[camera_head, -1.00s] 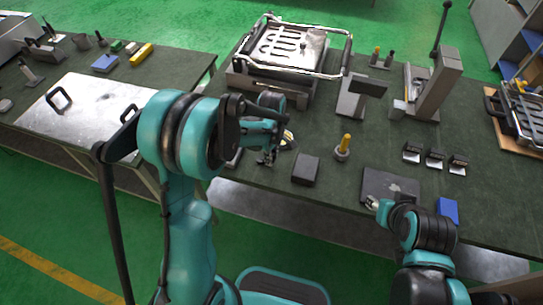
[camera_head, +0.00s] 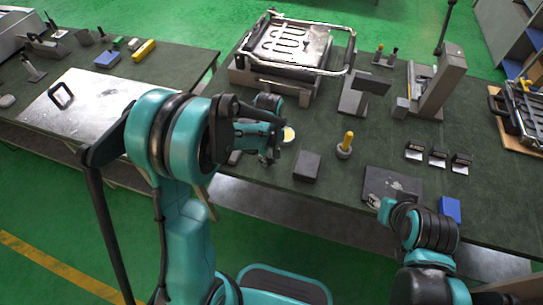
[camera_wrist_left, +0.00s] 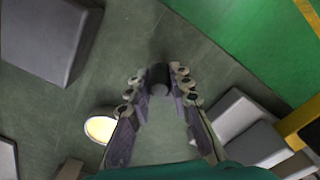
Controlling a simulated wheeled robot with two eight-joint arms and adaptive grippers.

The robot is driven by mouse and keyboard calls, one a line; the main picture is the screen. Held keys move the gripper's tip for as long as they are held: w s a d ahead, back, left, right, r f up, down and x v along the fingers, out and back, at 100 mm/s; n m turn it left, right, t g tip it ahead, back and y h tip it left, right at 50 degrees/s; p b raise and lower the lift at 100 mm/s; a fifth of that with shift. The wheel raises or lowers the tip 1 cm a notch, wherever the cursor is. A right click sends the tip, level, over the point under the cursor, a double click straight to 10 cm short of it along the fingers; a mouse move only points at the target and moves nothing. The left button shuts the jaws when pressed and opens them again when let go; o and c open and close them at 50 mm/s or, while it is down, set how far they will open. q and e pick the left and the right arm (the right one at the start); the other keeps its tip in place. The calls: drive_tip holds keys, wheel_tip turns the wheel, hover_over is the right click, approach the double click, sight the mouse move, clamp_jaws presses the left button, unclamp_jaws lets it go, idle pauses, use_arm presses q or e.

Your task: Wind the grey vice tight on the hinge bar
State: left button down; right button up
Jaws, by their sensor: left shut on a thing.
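My left gripper (camera_head: 268,152) is low over the front of the green bench. In the left wrist view its fingers (camera_wrist_left: 160,98) are shut on a dark round knob (camera_wrist_left: 158,78), seen end-on. Grey blocks (camera_wrist_left: 240,112) with a yellow piece (camera_wrist_left: 305,122) lie right of the fingers in that view; they may be the grey vice, but I cannot tell. The hinge bar cannot be made out with certainty. My right gripper (camera_head: 385,205) is at the front edge by a dark plate (camera_head: 385,182); its fingers are too small to read.
A dark block (camera_head: 307,166) and a yellow-topped peg (camera_head: 345,147) stand right of my left gripper. A pale round disc (camera_head: 288,134) lies close beside it. A metal frame with a heating element (camera_head: 290,50) stands behind. A tall grey stand (camera_head: 440,85) is at the right.

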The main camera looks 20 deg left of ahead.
use_arm(q)
drive_tip(key=m, duration=0.2)
drive_tip(key=s+a+m, duration=0.1)
drive_tip(key=m, duration=0.1)
drive_tip(key=shift+s+a+m, duration=0.1)
drive_tip(key=shift+a+m, duration=0.05)
drive_tip(key=shift+m, duration=0.15)
drive_tip(key=m, duration=0.1)
drive_tip(key=a+m, duration=0.1)
drive_tip(key=m, duration=0.1)
drive_tip(key=shift+s+a+m, duration=0.15)
drive_tip(key=shift+s+m, duration=0.1)
drive_tip(key=shift+m, duration=0.05)
drive_tip(key=m, duration=0.1)
drive_tip(key=a+m, duration=0.1)
drive_tip(key=m, duration=0.1)
drive_tip(key=shift+a+m+b, duration=0.15)
drive_tip(key=shift+m+b, duration=0.15)
drive_tip(key=shift+w+a+m, duration=0.1)
drive_tip(key=shift+a+m, duration=0.25)
drive_tip(key=shift+m, duration=0.65)
drive_tip(key=shift+w+a+m, duration=0.1)
drive_tip(key=shift+a+m, duration=0.25)
drive_tip(key=shift+m, duration=0.65)
drive_tip(key=c, duration=1.3)
unclamp_jaws()
drive_tip(key=shift+c, duration=0.2)
drive_tip(key=shift+r, duration=0.1)
